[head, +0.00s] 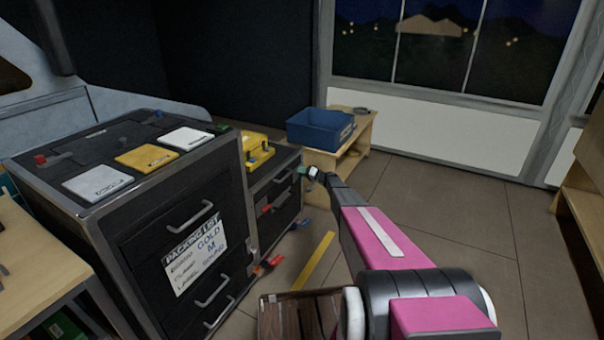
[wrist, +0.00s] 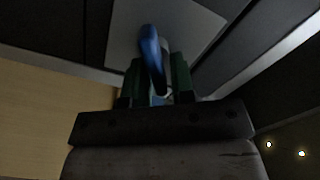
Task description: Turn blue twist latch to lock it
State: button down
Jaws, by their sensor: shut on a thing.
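The blue twist latch (wrist: 151,55) shows in the wrist view as a rounded blue handle in front of a pale grey plate (wrist: 185,28). My gripper (wrist: 158,78) has its green fingers on both sides of the handle and is shut on it. The handle stands nearly upright in that picture, tilted slightly. In the head view my gripper (head: 307,171) is at the right end of the low black drawer unit (head: 284,188), small and far off. The latch cannot be made out clearly there.
A black cabinet (head: 145,190) with a packing list (head: 194,256) stands at left. A yellow case (head: 257,150) sits on the low unit. A blue bin (head: 318,128) stands on a wooden table (head: 352,148) behind my gripper. Floor at right is clear.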

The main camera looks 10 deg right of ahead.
jog(key=m, duration=0.3)
jog(key=f+m, duration=0.1)
jog(key=m, duration=0.3)
jog(key=shift+w+d, duration=0.1)
jog(key=shift+d, duration=0.05)
dwell(0.3)
jog(key=c, duration=1.2)
grip_release()
jog(key=shift+f, duration=0.1)
jog(key=v, duration=1)
jog(key=shift+s+d, duration=0.25)
jog(key=shift+d, duration=0.05)
